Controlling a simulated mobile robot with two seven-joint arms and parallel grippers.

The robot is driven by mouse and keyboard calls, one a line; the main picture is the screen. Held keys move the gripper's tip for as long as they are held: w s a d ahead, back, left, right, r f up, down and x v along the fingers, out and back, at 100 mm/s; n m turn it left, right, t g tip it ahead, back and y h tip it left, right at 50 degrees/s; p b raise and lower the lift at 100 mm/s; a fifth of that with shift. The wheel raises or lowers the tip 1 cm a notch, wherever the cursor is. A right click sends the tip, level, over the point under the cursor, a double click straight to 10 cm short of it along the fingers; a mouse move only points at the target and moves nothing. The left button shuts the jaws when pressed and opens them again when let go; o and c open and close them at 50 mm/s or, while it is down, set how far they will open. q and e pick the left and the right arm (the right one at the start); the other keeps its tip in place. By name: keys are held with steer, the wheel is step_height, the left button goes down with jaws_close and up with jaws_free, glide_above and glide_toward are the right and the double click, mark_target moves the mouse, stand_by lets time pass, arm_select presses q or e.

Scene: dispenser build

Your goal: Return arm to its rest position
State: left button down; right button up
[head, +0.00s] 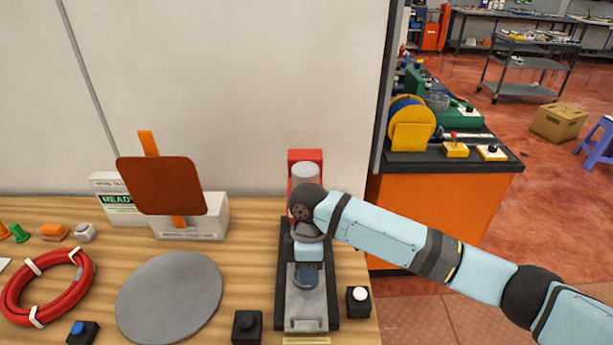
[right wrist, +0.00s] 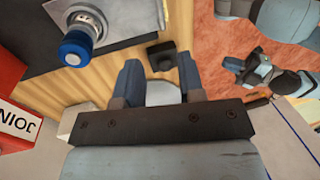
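My right arm crosses the head view from the right, its wrist over the dispenser stand. The stand has a red housing (head: 305,155), a clear-white cylinder (head: 305,173) and a black base with a metal plate (head: 306,318). My right gripper (right wrist: 160,72) is open in the right wrist view, with nothing held between its dark blue fingers. In the head view its fingers are hard to make out. A blue-and-silver part (right wrist: 75,48) stands on the plate, apart from the fingers. My left gripper is not seen in the head view.
A small black block with a white button (head: 358,295) is right of the base; a plain black block (head: 246,326) is left. A grey disc (head: 170,297), red cable coil (head: 20,310) and orange panel (head: 162,185) are farther left. A wall edge and an orange cabinet (head: 440,215) are at right.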

steer(key=s+a+f+m+t+y, duration=0.4)
steer(key=s+f+m+y, duration=0.25)
steer(key=f, duration=0.35)
steer(key=s+d+f+m+t, duration=0.1)
steer(key=s+d+t, duration=0.1)
steer(key=d, duration=0.1)
steer(key=s+d+f+m+t+p, duration=0.1)
steer(key=d+m, duration=0.1)
steer(key=d, duration=0.1)
steer(key=s+d+f+m+t, duration=0.2)
steer(key=d, duration=0.1)
steer(key=shift+s+d+f+t, duration=0.1)
steer(key=shift+s+t, duration=0.2)
steer(key=s+d+m+t+h, duration=0.1)
steer(key=s+d, duration=0.3)
steer(key=d, duration=0.3)
steer(key=s+d+f+m+t+h, duration=0.1)
steer(key=s+d+m+t+h, duration=0.1)
steer(key=s+d, duration=0.3)
steer(key=shift+s+d+f+t+p, duration=0.2)
steer(key=shift+d+f+t+p, duration=0.15)
steer(key=shift+d, duration=0.5)
